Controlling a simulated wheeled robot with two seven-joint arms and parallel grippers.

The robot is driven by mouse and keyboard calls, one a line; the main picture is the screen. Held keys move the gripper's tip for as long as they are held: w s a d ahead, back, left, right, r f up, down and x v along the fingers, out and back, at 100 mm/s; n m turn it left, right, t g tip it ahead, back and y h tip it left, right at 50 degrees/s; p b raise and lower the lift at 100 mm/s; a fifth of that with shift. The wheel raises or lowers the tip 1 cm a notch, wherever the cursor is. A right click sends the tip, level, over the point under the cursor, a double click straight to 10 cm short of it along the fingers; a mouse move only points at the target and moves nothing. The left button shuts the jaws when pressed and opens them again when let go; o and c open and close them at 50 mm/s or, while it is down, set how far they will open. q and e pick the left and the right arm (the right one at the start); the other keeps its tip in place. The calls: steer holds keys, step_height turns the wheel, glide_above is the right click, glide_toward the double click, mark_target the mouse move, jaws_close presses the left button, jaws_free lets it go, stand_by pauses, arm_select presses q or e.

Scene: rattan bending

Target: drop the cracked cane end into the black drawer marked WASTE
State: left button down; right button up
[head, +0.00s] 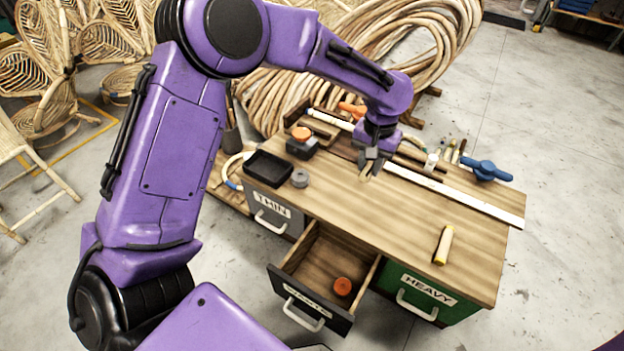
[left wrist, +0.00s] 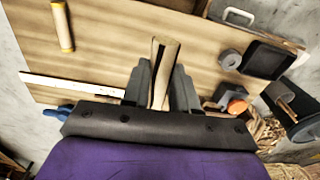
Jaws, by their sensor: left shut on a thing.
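My left gripper (head: 371,164) hangs over the back middle of the workbench. In the left wrist view, the gripper (left wrist: 162,88) is shut on the cracked cane end (left wrist: 163,62), a short tan piece with a dark split, held between the two fingers. In the head view the cane end (head: 366,173) shows only as a small tip below the fingers. The black drawer (head: 308,298) at the front middle of the bench is pulled open; its label is hard to read at this angle. An orange round thing (head: 342,287) lies inside it. My right gripper is not in view.
A grey THIN drawer (head: 272,211) and a green HEAVY drawer (head: 425,293) are shut on either side. A short cane piece (head: 443,245), black tray (head: 268,169), grey roll (head: 300,178), white rule (head: 455,195) and blue clamp (head: 486,170) lie on the bench. The front middle of the top is clear.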

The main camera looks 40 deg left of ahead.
arm_select(q)
steer(key=s+f+n+b, duration=0.4)
steer(key=s+f, duration=0.1)
steer(key=f, duration=0.7)
steer(key=s+f+n+b, duration=0.3)
steer(key=s+f, duration=0.3)
steer(key=f, duration=0.6)
steer(key=shift+a+n+b, duration=0.4)
steer(key=shift+n, duration=0.3)
steer(key=c, duration=0.8)
jaws_free()
step_height(320, 180, up, 10)
steer(key=p, duration=0.4)
steer(key=shift+r, duration=0.25)
